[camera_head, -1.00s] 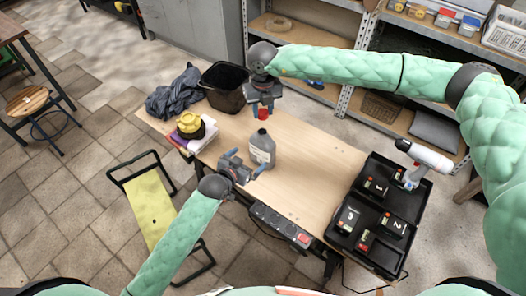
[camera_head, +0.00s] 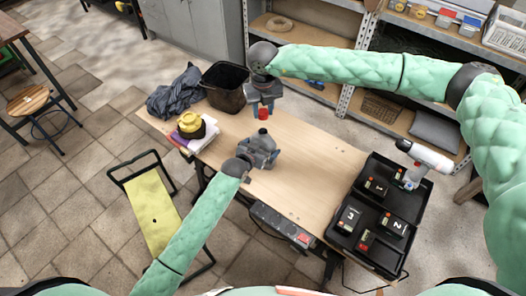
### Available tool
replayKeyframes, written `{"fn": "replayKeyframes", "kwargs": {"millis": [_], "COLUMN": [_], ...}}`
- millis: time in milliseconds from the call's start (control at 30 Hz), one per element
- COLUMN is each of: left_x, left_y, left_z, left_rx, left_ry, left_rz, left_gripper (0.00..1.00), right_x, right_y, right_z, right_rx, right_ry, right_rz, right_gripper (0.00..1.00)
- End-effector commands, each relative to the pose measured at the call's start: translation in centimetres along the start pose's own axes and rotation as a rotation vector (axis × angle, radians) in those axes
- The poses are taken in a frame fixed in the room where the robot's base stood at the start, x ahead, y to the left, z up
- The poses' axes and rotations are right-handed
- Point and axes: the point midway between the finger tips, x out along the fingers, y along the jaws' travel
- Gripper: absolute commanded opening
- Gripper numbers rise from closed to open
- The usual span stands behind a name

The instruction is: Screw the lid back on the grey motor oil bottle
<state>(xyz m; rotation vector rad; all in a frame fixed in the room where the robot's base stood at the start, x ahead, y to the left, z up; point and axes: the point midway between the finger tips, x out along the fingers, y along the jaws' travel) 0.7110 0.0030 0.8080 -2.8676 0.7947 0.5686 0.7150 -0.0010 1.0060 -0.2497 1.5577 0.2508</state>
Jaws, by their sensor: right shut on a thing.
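The grey motor oil bottle (camera_head: 263,134) stands upright on the workbench; its dark open neck shows above my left gripper, which hides most of its body. My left gripper (camera_head: 263,155) has its fingers around the bottle's body; whether they press on it I cannot tell. My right gripper (camera_head: 263,108) points down above the bottle and is shut on the red lid (camera_head: 263,114). The lid is above the neck, apart from it.
On the wooden workbench (camera_head: 310,178) are a black bin (camera_head: 224,90), a dark cloth (camera_head: 174,93), a yellow item on folded cloths (camera_head: 191,124), and a black tray (camera_head: 418,205) with numbered batteries and a drill (camera_head: 425,157). A power strip (camera_head: 280,226) runs along the front edge.

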Motion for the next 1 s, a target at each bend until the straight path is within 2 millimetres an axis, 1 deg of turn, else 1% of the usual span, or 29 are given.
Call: {"fn": "replayKeyframes", "kwargs": {"millis": [100, 200, 467, 567, 600, 667, 700, 733, 867, 1000], "left_x": [0.7, 1.0, 1.0, 1.0, 1.0, 1.0, 1.0, 1.0, 1.0, 1.0], "left_y": [0.0, 0.0, 0.0, 0.0, 0.0, 0.0, 0.0, 0.0, 0.0, 0.0], "left_z": [-0.1, -0.1, 0.0, 0.0, 0.0, 0.0, 0.0, 0.0, 0.0, 0.0], "left_rx": [0.0, 0.0, 0.0, 0.0, 0.0, 0.0, 0.0, 0.0, 0.0, 0.0], "left_ry": [0.001, 0.0, 0.0, 0.0, 0.0, 0.0, 0.0, 0.0, 0.0, 0.0], "left_rz": [0.0, 0.0, 0.0, 0.0, 0.0, 0.0, 0.0, 0.0, 0.0, 0.0], "left_gripper": [1.0, 1.0, 1.0, 0.82, 0.74, 0.63, 0.55, 0.53, 0.53, 0.53], "right_x": [0.0, 0.0, 0.0, 0.0, 0.0, 0.0, 0.0, 0.0, 0.5, 2.0], "right_y": [0.0, 0.0, 0.0, 0.0, 0.0, 0.0, 0.0, 0.0, 0.0, 0.1], "right_z": [0.0, 0.0, 0.0, 0.0, 0.0, 0.0, 0.0, 0.0, 0.0, -0.1], "right_rx": [0.0, 0.0, 0.0, 0.0, 0.0, 0.0, 0.0, 0.0, 0.0, 0.0], "right_ry": [0.0, 0.0, 0.0, 0.0, 0.0, 0.0, 0.0, 0.0, 0.001, 0.002], "right_rz": [0.0, 0.0, 0.0, 0.0, 0.0, 0.0, 0.0, 0.0, 0.0, 0.0], "right_gripper": [0.14, 0.14, 0.14, 0.14, 0.14, 0.14, 0.14, 0.14, 0.14, 0.14]}}
